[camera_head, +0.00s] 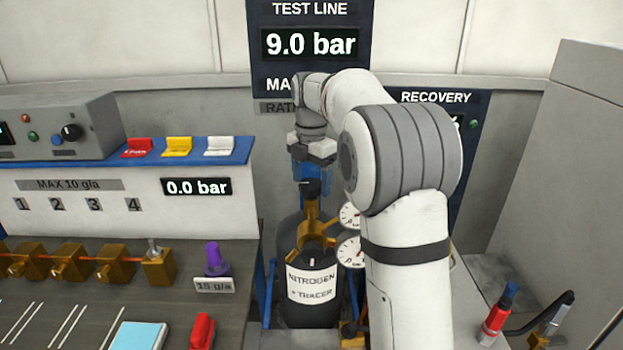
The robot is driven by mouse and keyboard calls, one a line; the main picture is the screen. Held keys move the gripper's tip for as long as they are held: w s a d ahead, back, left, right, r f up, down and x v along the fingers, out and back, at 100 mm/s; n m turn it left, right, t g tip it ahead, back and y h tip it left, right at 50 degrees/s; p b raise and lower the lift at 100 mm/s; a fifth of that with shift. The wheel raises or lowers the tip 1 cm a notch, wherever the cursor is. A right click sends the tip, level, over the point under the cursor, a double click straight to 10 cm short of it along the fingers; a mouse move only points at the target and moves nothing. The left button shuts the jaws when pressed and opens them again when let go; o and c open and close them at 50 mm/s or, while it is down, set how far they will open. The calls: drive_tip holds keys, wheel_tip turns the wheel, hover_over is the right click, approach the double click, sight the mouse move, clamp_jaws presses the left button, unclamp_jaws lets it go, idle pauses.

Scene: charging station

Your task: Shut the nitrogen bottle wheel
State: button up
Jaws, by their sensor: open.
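The nitrogen bottle (291,235) is dark and stands upright in the middle, with a white "NITROGEN + TRACER" label. A brass valve with branching arms sits on top of it. The bottle wheel (309,188) is a small dark knob at the top of this valve. My gripper (312,179) points down at the wheel with its blue fingers open, one on each side of it. I cannot tell whether the fingers touch the wheel. Two round white gauges (348,250) sit right of the valve, partly hidden by my arm.
The test line display (310,44) reads 9.0 bar; a lower display (196,187) reads 0.0 bar. Left is a bench with brass valves (68,265), a purple knob (214,258) and a red item (203,330).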

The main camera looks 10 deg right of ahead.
drive_tip(key=shift+f, duration=0.1)
drive_tip(key=c, duration=1)
drive_tip(key=shift+m, duration=0.4)
drive_tip(key=m+p, duration=0.2)
drive_tip(key=shift+m, duration=0.4)
drive_tip(key=m+p, duration=0.2)
drive_tip(key=m, duration=0.3)
drive_tip(key=m+p, duration=0.1)
drive_tip(key=m, duration=0.3)
drive_tip(key=shift+m, duration=0.4)
drive_tip(key=shift+m+p, duration=0.4)
drive_tip(key=shift+m, duration=1.9)
